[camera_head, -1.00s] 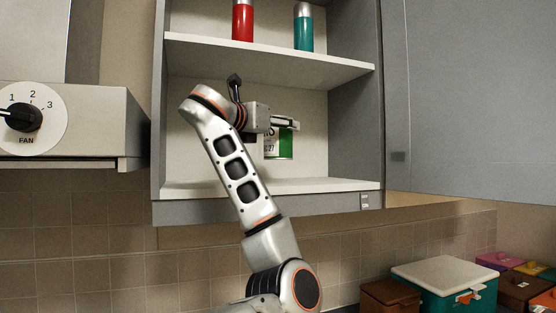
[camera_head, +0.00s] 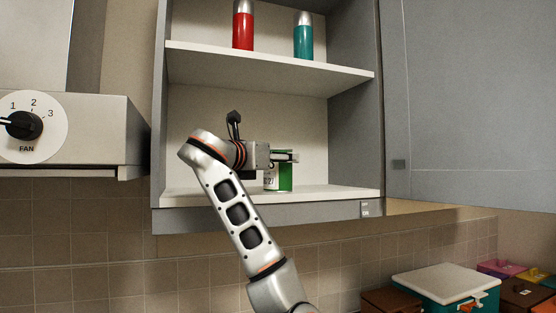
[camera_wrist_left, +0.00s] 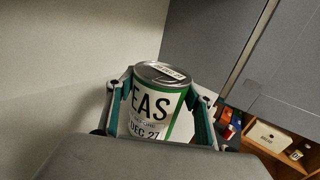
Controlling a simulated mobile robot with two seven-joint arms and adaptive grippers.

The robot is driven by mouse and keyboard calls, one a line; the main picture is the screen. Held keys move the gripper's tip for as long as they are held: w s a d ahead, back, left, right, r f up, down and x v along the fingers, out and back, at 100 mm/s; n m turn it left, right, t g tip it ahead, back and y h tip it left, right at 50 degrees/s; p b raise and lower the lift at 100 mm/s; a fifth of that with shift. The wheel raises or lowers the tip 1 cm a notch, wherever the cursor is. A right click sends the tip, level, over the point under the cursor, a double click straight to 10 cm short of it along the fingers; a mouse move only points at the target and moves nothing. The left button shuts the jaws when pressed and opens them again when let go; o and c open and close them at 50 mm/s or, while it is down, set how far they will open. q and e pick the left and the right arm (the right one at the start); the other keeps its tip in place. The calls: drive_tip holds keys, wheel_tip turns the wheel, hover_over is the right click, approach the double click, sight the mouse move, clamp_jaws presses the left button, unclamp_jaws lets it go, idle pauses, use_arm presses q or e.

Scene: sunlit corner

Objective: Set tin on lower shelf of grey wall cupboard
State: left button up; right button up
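The tin (camera_head: 285,178) is a can with a green and white label reading "EAS" and "DEC 27". It is upright inside the grey wall cupboard (camera_head: 158,130), low over the lower shelf (camera_head: 335,191). I cannot tell whether its base touches the shelf. My left gripper (camera_head: 284,157) reaches in from the left and is shut on the tin near its upper part. In the left wrist view the tin (camera_wrist_left: 152,108) stands between the two fingers, its lid showing and its base hidden. My right gripper is not in view.
The upper shelf (camera_head: 260,65) above my arm holds a red bottle (camera_head: 243,30) and a teal bottle (camera_head: 303,40). A grey door (camera_head: 470,100) stands at the right. A fan hood (camera_head: 90,130) is at the left. The lower shelf is clear right of the tin.

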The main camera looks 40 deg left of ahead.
use_arm(q)
drive_tip(key=o, duration=0.3)
drive_tip(key=shift+o, duration=0.2)
drive_tip(key=shift+r+p, duration=0.25)
drive_tip(key=shift+p, duration=0.1)
drive_tip(key=s, duration=0.2)
drive_tip(key=s+b, duration=0.1)
drive_tip(key=s, duration=0.2)
drive_tip(key=shift+s+d+f+b, duration=0.15)
drive_tip(key=shift+s+d+b, duration=0.25)
drive_tip(key=shift+s+d, duration=0.25)
drive_tip(key=shift+s, duration=0.6)
drive_tip(key=shift+d, duration=0.1)
